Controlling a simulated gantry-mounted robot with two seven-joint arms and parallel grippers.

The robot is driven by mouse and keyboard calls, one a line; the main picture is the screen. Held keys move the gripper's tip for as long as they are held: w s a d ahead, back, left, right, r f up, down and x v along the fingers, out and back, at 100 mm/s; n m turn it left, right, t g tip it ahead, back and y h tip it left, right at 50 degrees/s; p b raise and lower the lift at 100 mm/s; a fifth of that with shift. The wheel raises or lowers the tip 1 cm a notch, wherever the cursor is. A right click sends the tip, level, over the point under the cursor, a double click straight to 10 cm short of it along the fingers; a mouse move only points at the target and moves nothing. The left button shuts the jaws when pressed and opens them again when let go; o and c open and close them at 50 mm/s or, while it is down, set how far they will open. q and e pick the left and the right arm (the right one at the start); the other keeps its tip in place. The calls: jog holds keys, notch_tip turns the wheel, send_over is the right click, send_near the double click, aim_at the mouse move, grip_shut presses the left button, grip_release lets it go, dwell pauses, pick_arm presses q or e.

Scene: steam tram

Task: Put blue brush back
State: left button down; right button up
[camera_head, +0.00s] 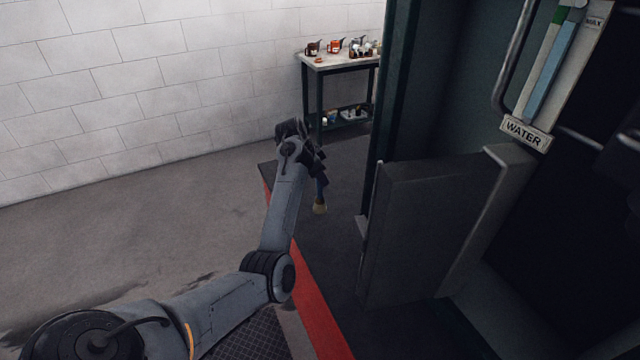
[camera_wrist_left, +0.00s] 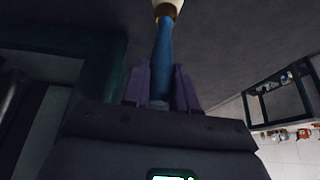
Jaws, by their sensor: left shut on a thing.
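My left gripper (camera_head: 318,168) is stretched out over the dark floor edge with the red border, beside the open doorway. It is shut on the blue brush (camera_head: 320,199), which hangs down from it with the pale bristle end lowest. In the left wrist view the blue brush (camera_wrist_left: 163,55) sits between the two fingers of the left gripper (camera_wrist_left: 163,85), with a brown band and pale bristles at its far end. My right gripper does not show.
A small dark table (camera_head: 341,63) stands by the white brick wall at the back, with mugs and cans on top and items on its lower shelf. Grey floor (camera_head: 150,220) is clear at left.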

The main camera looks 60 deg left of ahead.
aim_at(320, 193)
pick_arm(q)
jog(key=shift+f, duration=1.55)
jog(key=c, duration=0.9)
grip_release()
